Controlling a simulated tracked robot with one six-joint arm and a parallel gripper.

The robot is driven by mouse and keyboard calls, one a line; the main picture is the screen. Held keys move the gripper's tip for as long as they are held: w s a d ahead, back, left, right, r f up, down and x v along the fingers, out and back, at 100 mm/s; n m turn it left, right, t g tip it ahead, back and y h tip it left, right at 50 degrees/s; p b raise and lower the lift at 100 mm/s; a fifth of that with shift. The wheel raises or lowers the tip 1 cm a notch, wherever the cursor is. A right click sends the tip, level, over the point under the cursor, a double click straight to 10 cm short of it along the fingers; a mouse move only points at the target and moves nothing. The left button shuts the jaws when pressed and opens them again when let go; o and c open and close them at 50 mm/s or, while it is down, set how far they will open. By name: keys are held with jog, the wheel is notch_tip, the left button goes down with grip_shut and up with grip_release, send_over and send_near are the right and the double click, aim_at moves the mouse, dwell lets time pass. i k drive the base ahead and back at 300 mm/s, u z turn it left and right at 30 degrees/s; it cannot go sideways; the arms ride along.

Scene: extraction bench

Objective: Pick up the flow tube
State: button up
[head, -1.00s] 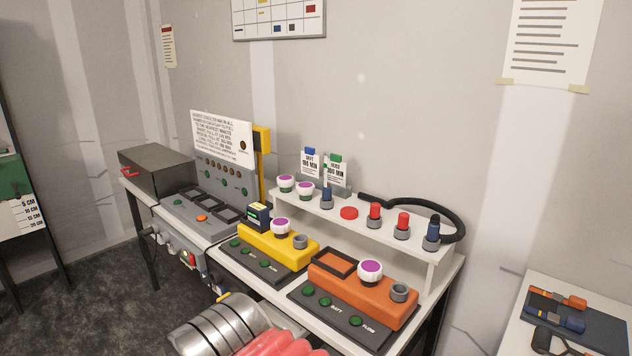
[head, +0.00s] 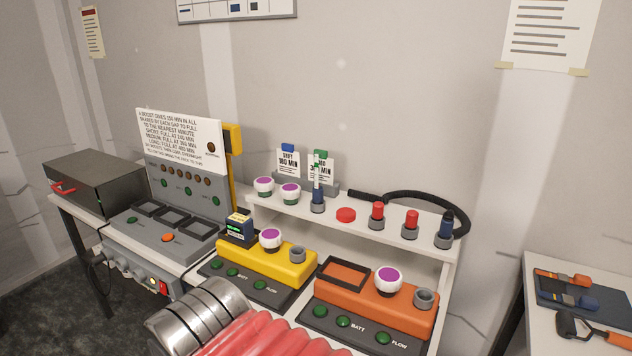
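I cannot tell for sure which item is the flow tube. A slim upright piece with a blue base and pale stem (head: 317,192) stands in a grey holder on the raised white shelf, in front of the green-clipped card. A dark blue upright piece (head: 446,224) stands in another grey holder at the shelf's right end, beside a black hose. Empty-looking grey sockets sit on the yellow unit (head: 265,262) and the orange unit (head: 375,299), both marked FLOW near the front.
Purple-topped white knobs (head: 264,186), a red button (head: 346,215) and red-capped pieces (head: 377,214) share the shelf (head: 330,216). The black hose (head: 420,199) curls behind its right end. A side table (head: 590,343) with tools stands at right. Silver and red ribbed parts fill the bottom foreground.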

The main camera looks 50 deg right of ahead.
aim_at(317, 188)
jog(key=z, duration=0.45)
jog(key=i, duration=1.15)
jog(key=z, duration=0.6)
